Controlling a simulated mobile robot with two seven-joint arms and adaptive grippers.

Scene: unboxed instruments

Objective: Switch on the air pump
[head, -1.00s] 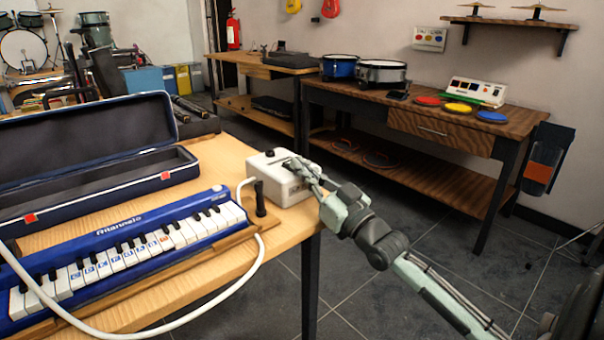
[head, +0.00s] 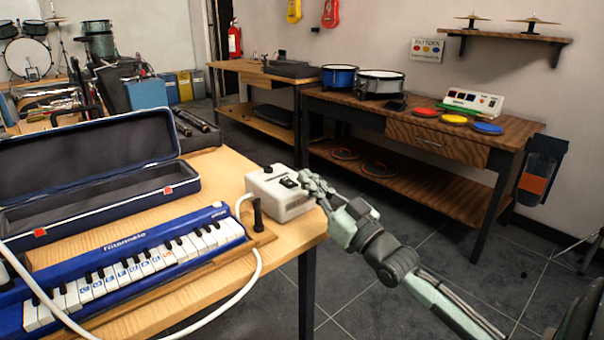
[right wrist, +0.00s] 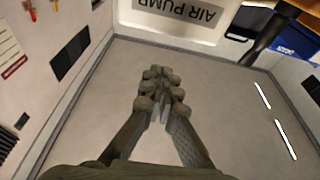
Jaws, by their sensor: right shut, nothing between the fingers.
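The air pump (head: 282,205) is a white box at the right end of the wooden table in the head view. Its top carries a small black knob (head: 268,169) and a black switch (head: 289,182); I cannot tell which way the switch is set. My right gripper (head: 307,178) is shut and empty, at the pump's right upper edge beside the switch. I cannot tell whether it touches the pump. In the right wrist view the shut fingers (right wrist: 160,85) show mid-picture, with the pump's upside-down "AIR PUMP" label (right wrist: 180,10) at the top edge. My left gripper is not in view.
A blue keyboard (head: 120,268) with a white hose (head: 258,275) lies left of the pump on the table (head: 225,165). An open blue case (head: 95,205) stands behind it. A workbench (head: 430,122) with drums and coloured pads stands beyond open floor.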

